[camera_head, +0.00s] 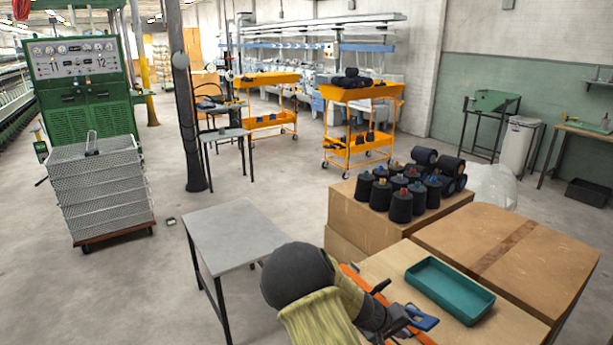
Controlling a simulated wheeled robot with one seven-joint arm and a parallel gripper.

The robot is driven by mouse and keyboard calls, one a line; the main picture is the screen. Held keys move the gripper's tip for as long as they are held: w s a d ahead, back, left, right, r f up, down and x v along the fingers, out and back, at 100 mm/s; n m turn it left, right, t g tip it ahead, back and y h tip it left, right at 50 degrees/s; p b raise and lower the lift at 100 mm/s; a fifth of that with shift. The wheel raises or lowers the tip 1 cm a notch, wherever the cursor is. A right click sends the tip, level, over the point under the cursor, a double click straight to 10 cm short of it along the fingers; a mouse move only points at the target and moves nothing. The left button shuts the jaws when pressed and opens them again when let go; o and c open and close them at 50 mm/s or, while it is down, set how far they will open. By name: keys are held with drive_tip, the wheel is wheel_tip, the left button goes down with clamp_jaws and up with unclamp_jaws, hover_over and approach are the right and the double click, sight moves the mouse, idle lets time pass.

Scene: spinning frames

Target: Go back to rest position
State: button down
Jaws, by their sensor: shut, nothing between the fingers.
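My arm reaches in from the bottom middle, over the near cardboard box. My gripper (412,320) is at its end, low in the view, with dark parts and blue parts at the tip. It is shut and holds nothing that I can see. A teal tray (450,289) lies on the box just right of and beyond my gripper, and looks empty. My arm hides part of the box and floor.
Dark yarn cones (401,205) stand on a cardboard box (345,220) beyond the tray. Another large box (540,265) is at right. A small grey table (232,238) stands left of my arm. A wire crate (100,190) is farther left. Open floor lies between.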

drive_tip(key=s+a+r+m+y+p, duration=0.1)
drive_tip(key=s+a+r+y, duration=0.3)
drive_tip(key=s+r, duration=0.4)
drive_tip(key=s+a+r+y+p, duration=0.2)
drive_tip(key=s+a+r+y, duration=0.2)
drive_tip(key=s+r, duration=0.4)
drive_tip(key=s+a, duration=0.1)
drive_tip(key=s, duration=0.3)
drive_tip(key=shift+a+m, duration=0.25)
drive_tip(key=shift+m, duration=0.15)
drive_tip(key=shift+w+d, duration=0.1)
drive_tip(key=shift+w, duration=0.05)
